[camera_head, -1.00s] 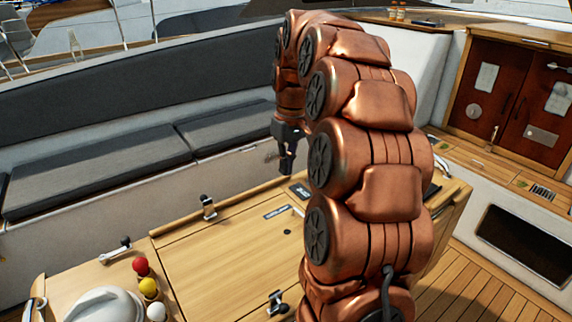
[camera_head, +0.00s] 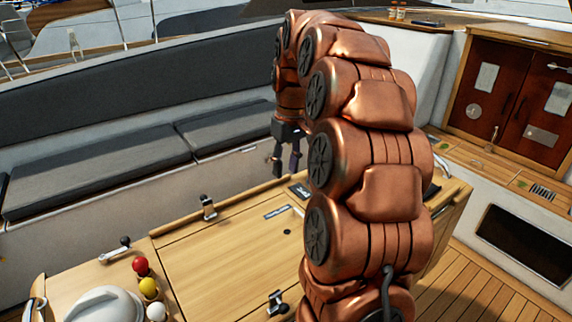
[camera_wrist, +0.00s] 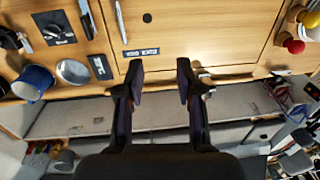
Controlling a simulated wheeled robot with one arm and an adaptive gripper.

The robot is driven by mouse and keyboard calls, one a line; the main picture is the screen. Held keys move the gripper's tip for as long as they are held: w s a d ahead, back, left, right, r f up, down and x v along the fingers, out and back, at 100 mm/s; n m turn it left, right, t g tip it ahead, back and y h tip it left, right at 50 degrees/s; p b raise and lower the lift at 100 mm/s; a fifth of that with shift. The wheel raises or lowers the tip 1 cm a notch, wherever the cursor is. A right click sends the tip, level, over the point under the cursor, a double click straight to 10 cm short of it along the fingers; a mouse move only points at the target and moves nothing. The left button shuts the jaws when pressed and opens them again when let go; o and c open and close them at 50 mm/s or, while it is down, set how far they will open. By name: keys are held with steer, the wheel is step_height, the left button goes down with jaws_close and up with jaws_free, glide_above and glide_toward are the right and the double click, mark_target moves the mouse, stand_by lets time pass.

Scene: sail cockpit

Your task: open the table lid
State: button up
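The table lid (camera_head: 225,255) is a flat light-wood panel in the table top, lying flush and closed. It also shows in the wrist view (camera_wrist: 215,35), with a small dark hole (camera_wrist: 147,18) and a dark label (camera_wrist: 140,52) near its edge. A metal latch with a dark knob (camera_head: 208,207) sits at its far edge, and another latch (camera_head: 277,302) at its near edge. My gripper (camera_head: 286,168) is above the table's far side, pointing down. In the wrist view my gripper (camera_wrist: 160,73) has its fingers apart with nothing between them; the right finger partly hides a small fitting at the edge.
Red (camera_head: 140,266), yellow (camera_head: 149,288) and white (camera_head: 156,312) balls sit at the table's left. A blue mug (camera_wrist: 33,82) and a round metal dish (camera_wrist: 72,71) stand on the table. A cushioned bench (camera_head: 100,170) runs behind. My arm hides the table's right part.

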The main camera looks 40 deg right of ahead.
step_height(320, 180, up, 7)
steer(key=shift+d+r, duration=0.2)
steer(key=shift+d, duration=0.15)
stand_by(0.5)
steer(key=shift+c, duration=0.3)
